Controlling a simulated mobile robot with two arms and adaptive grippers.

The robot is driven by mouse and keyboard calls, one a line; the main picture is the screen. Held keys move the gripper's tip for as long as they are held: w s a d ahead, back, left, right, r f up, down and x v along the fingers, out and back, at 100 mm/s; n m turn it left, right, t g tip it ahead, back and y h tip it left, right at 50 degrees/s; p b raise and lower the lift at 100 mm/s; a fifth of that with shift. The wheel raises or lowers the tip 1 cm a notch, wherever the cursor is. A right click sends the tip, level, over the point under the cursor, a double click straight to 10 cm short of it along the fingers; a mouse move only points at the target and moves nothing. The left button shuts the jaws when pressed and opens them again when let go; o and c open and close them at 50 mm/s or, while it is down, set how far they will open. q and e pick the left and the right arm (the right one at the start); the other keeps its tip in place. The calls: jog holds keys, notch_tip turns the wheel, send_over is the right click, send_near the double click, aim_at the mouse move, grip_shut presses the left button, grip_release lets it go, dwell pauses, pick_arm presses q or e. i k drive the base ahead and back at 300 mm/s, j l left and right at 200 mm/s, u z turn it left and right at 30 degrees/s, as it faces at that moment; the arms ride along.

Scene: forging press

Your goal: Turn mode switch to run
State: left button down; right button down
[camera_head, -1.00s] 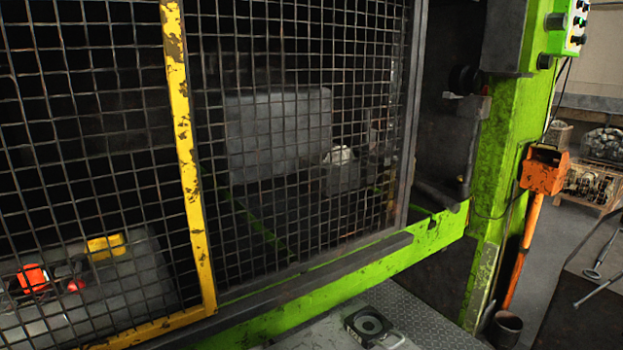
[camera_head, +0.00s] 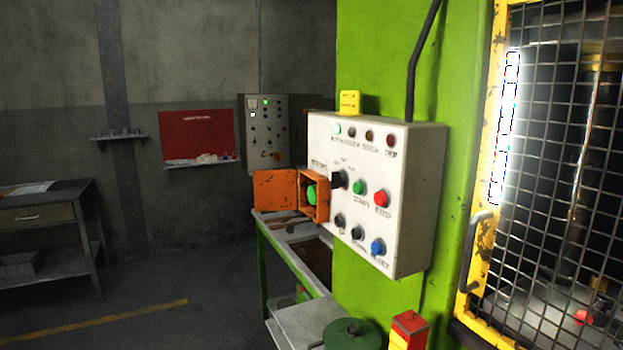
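A white control box (camera_head: 415,190) is mounted on the green press column, right of centre. A black knob (camera_head: 339,179) sticks out of its front at the left of the middle row and looks like the mode switch. Small labels surround the knob, but they are too small to read surely, and I cannot tell which position it points to. A green button (camera_head: 358,187) and a red button (camera_head: 381,198) sit to its right. Neither of my grippers is in view.
An orange box (camera_head: 322,213) with an open door (camera_head: 275,190) and green button adjoins the panel's left side. A yellow-framed mesh gate (camera_head: 480,262) stands at right. A workbench (camera_head: 285,263) and a green round lid (camera_head: 352,334) lie below. Open floor (camera_head: 150,280) is at left.

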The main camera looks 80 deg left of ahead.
aim_at(337, 179)
jog(key=u, duration=2.45)
jog(key=j+u, duration=0.15)
jog(key=j, duration=0.35)
